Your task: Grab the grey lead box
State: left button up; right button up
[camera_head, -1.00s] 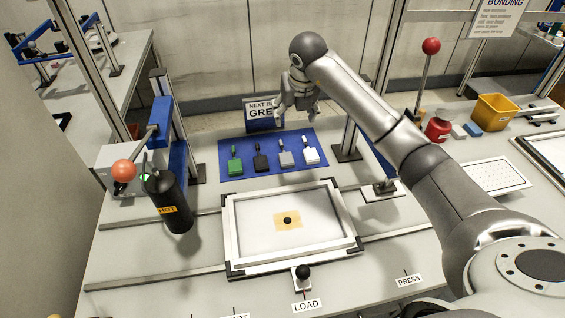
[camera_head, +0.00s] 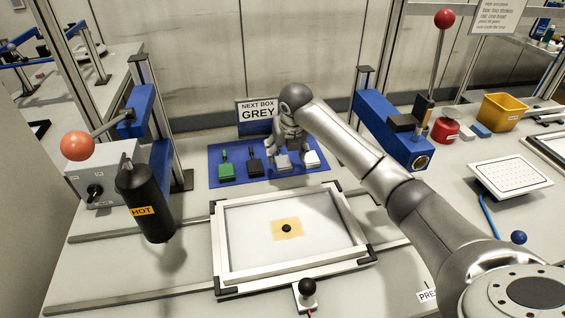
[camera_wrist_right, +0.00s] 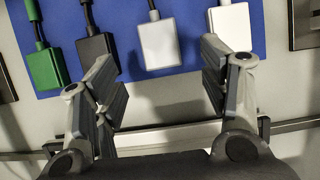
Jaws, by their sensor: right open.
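The grey lead box (camera_head: 283,163) lies on the blue mat (camera_head: 217,181), between the black and white boxes. It has a dark lead at its back end. In the wrist view the grey box (camera_wrist_right: 160,44) shows whole, just beyond and between my right gripper's fingertips (camera_wrist_right: 160,75). My right gripper (camera_head: 287,149) is open and empty, hanging over the mat at the grey box in the head view. It partly hides the back of the grey and white boxes. I see no contact with the box. My left gripper is not in view.
A green box (camera_head: 226,170), a black box (camera_head: 255,167) and a white box (camera_head: 312,158) lie on the same mat. A sign (camera_head: 257,110) behind reads "NEXT BOX GREY". A white frame (camera_head: 218,245) lies in front; a black "HOT" cylinder (camera_head: 143,200) hangs at left.

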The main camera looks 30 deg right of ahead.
aim_at(283, 161)
jog(key=p+x, duration=0.1)
jog(key=x, duration=0.3)
jog(key=shift+w+f, duration=0.3)
jog(key=shift+w, duration=0.05)
jog(key=shift+w+d+f, duration=0.15)
jog(key=shift+w+f, duration=0.1)
jog(key=shift+f, duration=0.4)
jog(key=c, duration=1.1)
jog(key=shift+r, duration=0.1)
